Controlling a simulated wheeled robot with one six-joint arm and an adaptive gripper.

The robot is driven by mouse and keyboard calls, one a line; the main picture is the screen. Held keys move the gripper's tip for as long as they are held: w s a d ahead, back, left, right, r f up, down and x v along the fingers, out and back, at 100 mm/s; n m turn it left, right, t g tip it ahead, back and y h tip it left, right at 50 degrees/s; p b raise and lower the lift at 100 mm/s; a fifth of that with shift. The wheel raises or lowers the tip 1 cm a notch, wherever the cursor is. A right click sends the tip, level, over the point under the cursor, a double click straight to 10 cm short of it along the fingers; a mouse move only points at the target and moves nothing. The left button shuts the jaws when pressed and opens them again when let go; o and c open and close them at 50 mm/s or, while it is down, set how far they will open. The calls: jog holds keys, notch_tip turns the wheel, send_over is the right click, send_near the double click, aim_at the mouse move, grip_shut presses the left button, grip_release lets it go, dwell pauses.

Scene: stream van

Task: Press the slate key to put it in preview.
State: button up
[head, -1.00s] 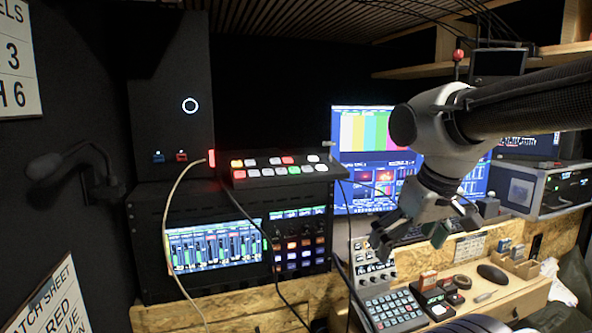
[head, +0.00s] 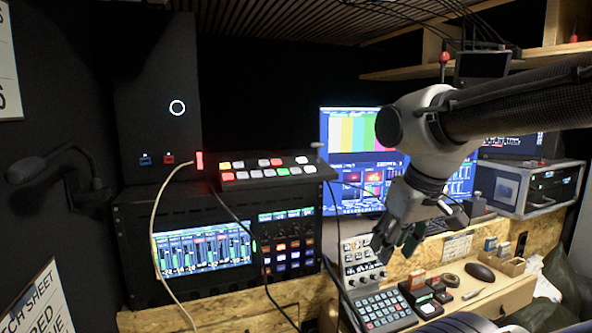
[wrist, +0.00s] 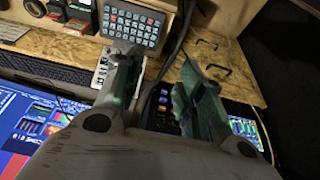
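The slate key cannot be singled out; key labels are too small to read. A switcher panel (head: 290,179) with two rows of lit white, red, green and yellow keys sits on top of the black rack. A keypad (head: 383,308) with many pale keys lies on the wooden desk; it also shows upside down at the top of the wrist view (wrist: 133,22). My gripper (head: 418,232) hangs in front of the monitor, above the desk and right of the switcher panel. In the wrist view my gripper (wrist: 158,78) has its fingers apart, with nothing between them.
The monitor (head: 352,120) with colour bars stands behind my gripper. A rack mixer screen (head: 203,250) and knob panel are below the switcher. Cables (head: 160,215) hang in front of the rack. A mouse (head: 480,272) and small boxes lie on the desk.

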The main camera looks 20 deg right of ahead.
grip_shut()
dwell(1.1)
